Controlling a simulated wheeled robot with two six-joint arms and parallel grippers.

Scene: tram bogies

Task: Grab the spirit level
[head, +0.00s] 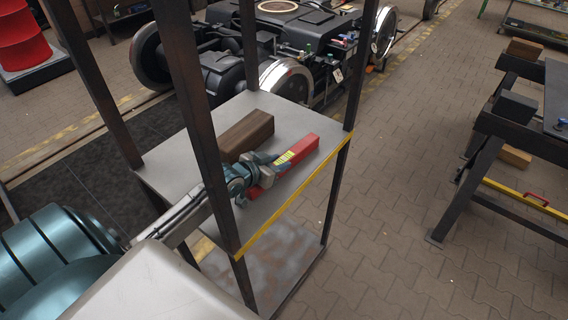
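The red bar (297,151) with a yellow patch looks like the spirit level. It lies slantwise on the grey upper shelf (275,107) of a dark metal rack. My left gripper (268,170) reaches in from the left, between the rack posts, and is at the near half of the bar. It covers part of the bar, and a short red end shows on its near side. Whether its fingers are closed on the bar cannot be made out. My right gripper is not in view.
A brown wooden block (246,134) lies on the shelf just behind my gripper. Dark rack posts (208,130) stand close to my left arm. A tram bogie (285,45) is behind. A dark workbench (515,125) stands at right, with paved floor (390,190) clear between.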

